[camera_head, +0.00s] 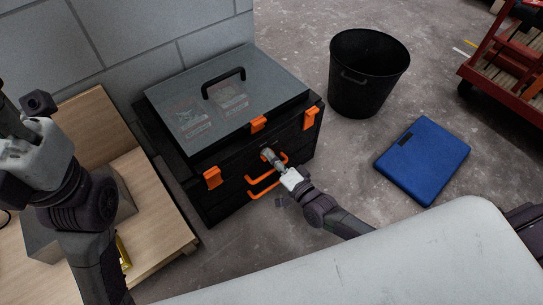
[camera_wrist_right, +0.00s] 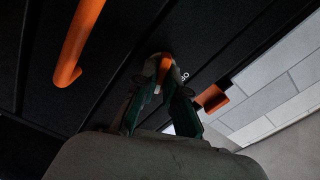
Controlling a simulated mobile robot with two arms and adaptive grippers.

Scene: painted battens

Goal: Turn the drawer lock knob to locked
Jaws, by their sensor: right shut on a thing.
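The black drawer box (camera_head: 215,207) has a grey top and orange latches and handles. My right gripper (camera_head: 266,153) is at its front, beside an orange drawer handle (camera_head: 266,189). In the right wrist view, the lock knob (camera_wrist_right: 164,68), with an orange part on it, sits between the fingertips of my right gripper (camera_wrist_right: 162,84), which is shut on it. The fingers hide the knob's sides, and I cannot tell which way it points. A small white marking shows beside it. My left gripper (camera_head: 10,122) is at the left edge, far from the box; its fingers are not clear.
A wooden bench (camera_head: 160,214) stands left of the box, with a grey block on it. A black bin (camera_head: 368,75) stands to the right on the floor. A blue case (camera_head: 424,160) lies nearby, and a red cart (camera_head: 510,80) is at the far right.

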